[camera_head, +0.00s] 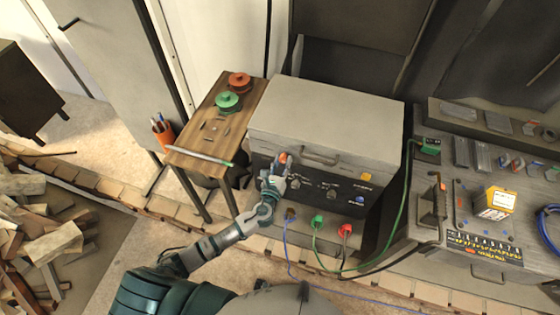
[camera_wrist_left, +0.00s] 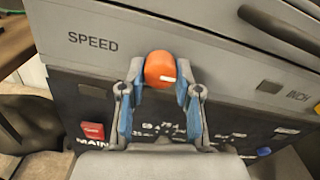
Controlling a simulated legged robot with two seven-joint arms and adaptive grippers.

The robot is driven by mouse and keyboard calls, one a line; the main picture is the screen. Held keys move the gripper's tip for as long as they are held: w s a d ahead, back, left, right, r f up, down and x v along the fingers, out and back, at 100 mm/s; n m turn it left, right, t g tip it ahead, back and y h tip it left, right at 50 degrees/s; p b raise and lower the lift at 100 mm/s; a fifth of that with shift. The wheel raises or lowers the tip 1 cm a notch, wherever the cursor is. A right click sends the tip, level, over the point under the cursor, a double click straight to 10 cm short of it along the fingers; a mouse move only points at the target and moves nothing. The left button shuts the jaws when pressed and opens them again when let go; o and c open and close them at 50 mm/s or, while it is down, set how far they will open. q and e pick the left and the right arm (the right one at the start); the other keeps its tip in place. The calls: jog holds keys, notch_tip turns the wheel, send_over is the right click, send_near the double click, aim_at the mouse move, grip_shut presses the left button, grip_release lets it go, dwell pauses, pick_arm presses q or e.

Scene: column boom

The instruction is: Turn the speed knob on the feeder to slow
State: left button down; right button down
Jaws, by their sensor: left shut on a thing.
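The feeder (camera_head: 320,110) is a grey box with a dark front panel, in the middle of the head view. Its speed knob (camera_wrist_left: 160,69) is orange-red with a white pointer mark, to the right of the word SPEED in the left wrist view. The white mark lies toward the right. My left gripper (camera_wrist_left: 159,80) has its blue-padded fingers on both sides of the knob, shut on it. In the head view my left gripper (camera_head: 279,168) covers part of the panel's left side. No slow marking can be read. My right gripper is not in view.
A wooden side table (camera_head: 205,131) with a green spool (camera_head: 228,102) and a red spool (camera_head: 240,81) stands left of the feeder. Green, blue and black cables hang at the feeder's front. A bench with a yellow box (camera_head: 494,203) stands at right; firewood (camera_head: 50,240) lies at left.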

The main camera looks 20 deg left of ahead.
pick_arm(q)
jog(key=shift+w+a+r+y, duration=0.1)
jog(key=shift+w+a+y, duration=0.05)
jog(key=shift+a+y, duration=0.2)
jog(key=shift+d+r, duration=0.1)
jog(key=shift+d, duration=0.1)
jog(key=shift+d+r, duration=0.1)
jog(key=shift+d, duration=0.25)
jog(key=shift+a, duration=0.35)
jog(key=shift+d, duration=0.1)
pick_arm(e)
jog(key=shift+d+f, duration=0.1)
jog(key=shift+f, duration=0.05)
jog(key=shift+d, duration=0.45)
